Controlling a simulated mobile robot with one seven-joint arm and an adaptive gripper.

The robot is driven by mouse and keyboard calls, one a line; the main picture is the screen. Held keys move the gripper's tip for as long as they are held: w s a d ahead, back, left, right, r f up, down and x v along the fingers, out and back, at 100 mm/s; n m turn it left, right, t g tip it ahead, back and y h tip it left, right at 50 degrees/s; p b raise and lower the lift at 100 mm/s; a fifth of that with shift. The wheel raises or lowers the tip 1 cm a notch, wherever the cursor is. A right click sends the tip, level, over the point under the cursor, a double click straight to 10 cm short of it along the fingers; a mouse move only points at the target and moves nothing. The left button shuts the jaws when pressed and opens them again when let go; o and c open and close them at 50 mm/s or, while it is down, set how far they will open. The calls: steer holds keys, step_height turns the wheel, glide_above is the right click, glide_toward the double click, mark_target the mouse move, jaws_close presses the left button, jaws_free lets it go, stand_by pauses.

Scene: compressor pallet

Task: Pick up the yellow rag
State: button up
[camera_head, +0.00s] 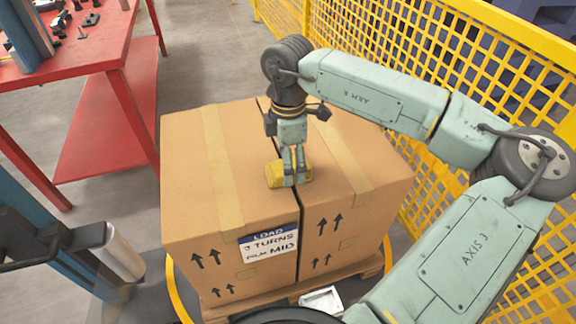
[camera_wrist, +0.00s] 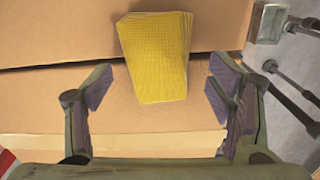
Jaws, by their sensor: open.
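The yellow rag (camera_head: 276,174) lies on top of the cardboard boxes, close to the dark seam between them. It looks like a small folded pad. In the wrist view the rag (camera_wrist: 155,57) reaches from the upper middle down toward the space between the fingers. My gripper (camera_head: 292,178) is over the box top right at the rag, and it partly covers the rag in the head view. In the wrist view my gripper (camera_wrist: 160,90) is open, with one finger to each side of the rag's lower end and a gap on both sides.
The cardboard boxes (camera_head: 215,150) stand on a wooden pallet (camera_head: 370,270) and carry a load label (camera_head: 268,241). A yellow mesh fence (camera_head: 480,50) runs behind and to the right. A red table (camera_head: 90,50) with small parts stands at the left. Grey floor shows between table and boxes.

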step_height(320, 180, down, 2)
steer(key=c, duration=1.2)
